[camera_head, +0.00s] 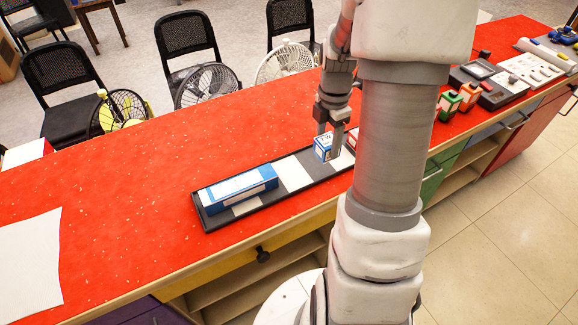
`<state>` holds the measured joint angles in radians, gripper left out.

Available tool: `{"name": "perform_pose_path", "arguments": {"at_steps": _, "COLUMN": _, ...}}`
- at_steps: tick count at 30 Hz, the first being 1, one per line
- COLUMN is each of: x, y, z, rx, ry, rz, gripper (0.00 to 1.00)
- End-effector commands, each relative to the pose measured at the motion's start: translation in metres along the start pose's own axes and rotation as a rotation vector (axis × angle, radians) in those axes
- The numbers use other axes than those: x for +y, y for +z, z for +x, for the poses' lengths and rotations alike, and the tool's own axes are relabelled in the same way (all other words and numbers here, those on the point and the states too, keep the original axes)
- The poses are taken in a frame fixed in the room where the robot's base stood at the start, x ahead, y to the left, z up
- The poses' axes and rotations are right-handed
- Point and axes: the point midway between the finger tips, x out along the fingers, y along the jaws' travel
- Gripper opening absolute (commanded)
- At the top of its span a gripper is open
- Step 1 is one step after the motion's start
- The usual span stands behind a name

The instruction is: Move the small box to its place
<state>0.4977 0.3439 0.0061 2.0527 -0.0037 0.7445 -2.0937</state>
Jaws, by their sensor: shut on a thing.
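The small box (324,149), blue and white, is at the right part of a long dark tray (269,203) on the red counter. My gripper (331,137) points down from above and is shut on the small box. The box looks upright, over or on the tray; I cannot tell whether its bottom touches. A larger blue and white box (238,187) lies at the tray's left end. A white patch (292,174) lies bare between the two boxes. A red-edged box (352,138) shows partly behind my arm, which hides the tray's right end.
The red counter (110,200) is clear left of the tray, except for white sheets (28,268). Orange and green boxes (469,95) and dark and white trays (530,70) stand at the right. Fans (207,85) and black chairs (186,35) line the far side.

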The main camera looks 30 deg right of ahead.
Motion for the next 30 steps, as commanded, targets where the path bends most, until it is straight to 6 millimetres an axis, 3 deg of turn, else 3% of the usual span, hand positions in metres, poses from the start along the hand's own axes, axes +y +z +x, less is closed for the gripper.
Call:
{"name": "perform_pose_path", "arguments": {"at_steps": 6, "x": 0.033, "y": -0.042, "z": 0.033, "rx": 0.001, "ry": -0.003, "rz": -0.008, "gripper": 0.06}}
{"name": "perform_pose_path", "arguments": {"at_steps": 12, "x": 0.052, "y": -0.064, "z": 0.049, "rx": 0.0, "ry": -0.001, "rz": -0.003, "gripper": 0.06}}
{"name": "perform_pose_path", "arguments": {"at_steps": 17, "x": 0.055, "y": -0.068, "z": 0.056, "rx": 0.001, "ry": -0.001, "rz": 0.0, "gripper": 0.06}}
{"name": "perform_pose_path", "arguments": {"at_steps": 25, "x": 0.054, "y": -0.068, "z": 0.091, "rx": 0.001, "ry": -0.003, "rz": 0.0, "gripper": 0.06}}
{"name": "perform_pose_path", "arguments": {"at_steps": 30, "x": 0.055, "y": -0.067, "z": 0.092, "rx": 0.0, "ry": 0.001, "rz": 0.0, "gripper": 0.06}}
